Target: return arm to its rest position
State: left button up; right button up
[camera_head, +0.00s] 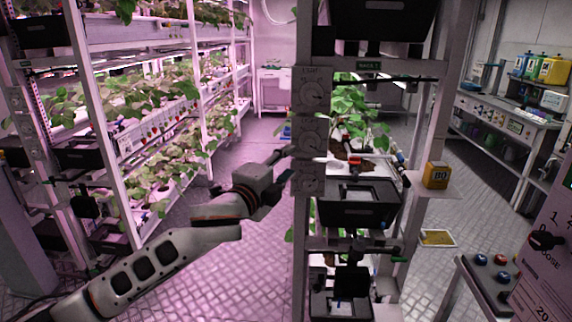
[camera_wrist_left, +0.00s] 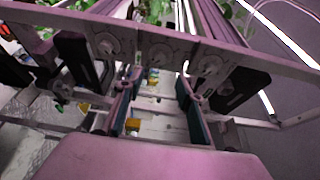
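My left arm (camera_head: 150,268) reaches in from the lower left of the head view. Its left gripper (camera_head: 282,168) points right, close in front of the grey rack post with dials (camera_head: 311,128); its fingertips are near or partly behind that post, and I cannot tell whether they touch it. In the left wrist view, the two fingers of the left gripper (camera_wrist_left: 160,85) stand apart with nothing gripped between them. A rack's cross-member with dials (camera_wrist_left: 155,50) spans the view just beyond them. My right gripper is not in view.
A plant rack (camera_head: 104,160) stands at left. The middle rack holds a black bin (camera_head: 356,212) and a leafy plant (camera_head: 352,112). A yellow box (camera_head: 437,175) sits on a side shelf. A yellow tray (camera_head: 437,238) lies on the floor. A button console (camera_head: 492,275) is at lower right. The left aisle floor is clear.

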pick_arm(q)
jog(key=s+a+f+n+g, duration=0.1)
jog(key=s+a+f+n, duration=0.2)
jog(key=f, duration=0.7)
jog(key=s+f+n+g+y, duration=0.1)
jog(key=s+f+n, duration=0.3)
jog(key=f, duration=0.6)
jog(key=s+a+f+n+g, duration=0.1)
jog(key=s+a+f+n, duration=0.2)
jog(key=f, duration=0.7)
jog(key=s+a+f+n+g+y, duration=0.1)
jog(key=s+a+f+n, duration=0.3)
jog(key=s+f, duration=0.6)
jog(key=s+a+f+n+g+y, duration=0.2)
jog(key=s+a+f+n, duration=0.2)
jog(key=s+a+f, duration=0.3)
jog(key=s+f, duration=0.4)
jog(key=s, duration=0.4)
jog(key=shift+s+f+n+y, duration=0.25)
jog(key=shift+s+n+y, duration=0.05)
jog(key=shift+s+y, duration=0.1)
